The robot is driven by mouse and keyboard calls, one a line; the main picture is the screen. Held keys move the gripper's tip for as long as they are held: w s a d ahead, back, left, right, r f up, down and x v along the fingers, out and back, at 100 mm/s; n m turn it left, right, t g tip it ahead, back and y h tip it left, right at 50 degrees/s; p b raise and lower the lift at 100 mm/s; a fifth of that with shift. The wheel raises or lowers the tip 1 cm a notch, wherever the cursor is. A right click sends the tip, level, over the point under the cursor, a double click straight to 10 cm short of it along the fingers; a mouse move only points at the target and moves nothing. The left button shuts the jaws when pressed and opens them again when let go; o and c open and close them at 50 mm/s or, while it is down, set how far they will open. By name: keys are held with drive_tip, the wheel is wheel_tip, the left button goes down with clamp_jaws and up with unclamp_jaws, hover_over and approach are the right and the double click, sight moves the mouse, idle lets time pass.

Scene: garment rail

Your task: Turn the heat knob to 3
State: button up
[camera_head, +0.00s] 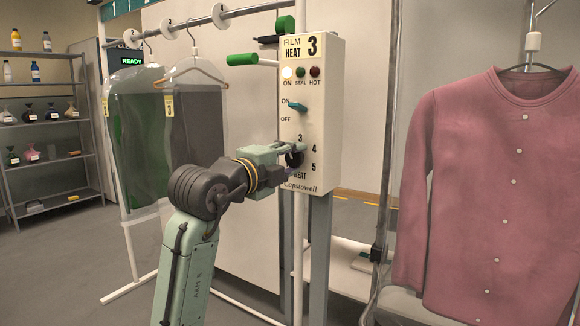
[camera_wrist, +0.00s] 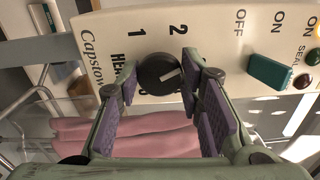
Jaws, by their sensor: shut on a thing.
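The black round heat knob (camera_head: 294,158) is low on the white control box (camera_head: 318,90), with 3, 4 and 5 readable around it in the head view. My gripper (camera_head: 292,155) is at the knob, its fingers shut on it from both sides. In the wrist view the knob (camera_wrist: 158,72) sits between the purple finger pads, and my gripper (camera_wrist: 160,85) hides part of the scale. The 1 and 2 show above the knob there. Its pale pointer line aims right and slightly up, past the 2, towards the finger covering that side.
Above the knob is a teal ON/OFF switch (camera_head: 298,106), with a lit ON lamp (camera_head: 287,72) higher up. A pink shirt (camera_head: 495,190) hangs to the right. Film-covered garments (camera_head: 195,120) hang on the rail to the left. A shelf (camera_head: 45,100) stands far left.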

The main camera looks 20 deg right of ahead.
drive_tip(key=m+b, duration=0.1)
drive_tip(key=m, duration=0.3)
drive_tip(key=shift+s+m, duration=0.1)
drive_tip(key=shift+m, duration=0.2)
drive_tip(key=shift+d, duration=0.1)
drive_tip(key=shift+f, duration=0.1)
drive_tip(key=o, duration=1.2)
drive_tip(key=shift+c, duration=0.2)
drive_tip(key=v, duration=1.2)
